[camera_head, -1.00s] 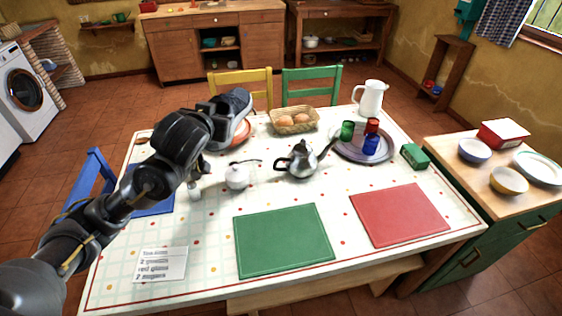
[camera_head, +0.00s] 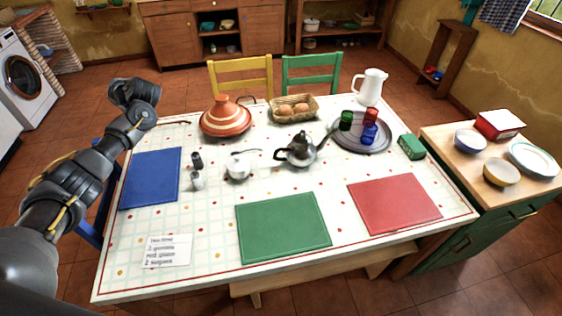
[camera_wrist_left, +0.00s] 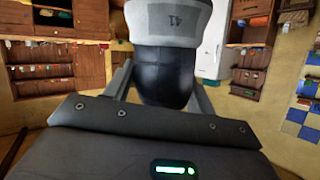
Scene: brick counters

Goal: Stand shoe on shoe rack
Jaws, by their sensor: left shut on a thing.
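The shoe (camera_wrist_left: 174,22) shows in the left wrist view with its grey sole, marked 41, and a dark part below. My left gripper (camera_wrist_left: 163,85) is shut on it, with a finger on each side of the dark part. In the head view my left arm stands bent at the table's left side; its fingers and the shoe are hidden or out of sight there. My right gripper is not in view. I cannot make out for sure which thing is the shoe rack; a small wooden stand (camera_head: 445,62) is at the right wall.
The dining table (camera_head: 215,271) holds a tagine (camera_head: 226,119), egg basket (camera_head: 310,112), teapot (camera_head: 300,151), white jug (camera_head: 369,86) and mats. A green cabinet (camera_head: 440,262) stands at the right, a washing machine (camera_head: 27,85) at the left.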

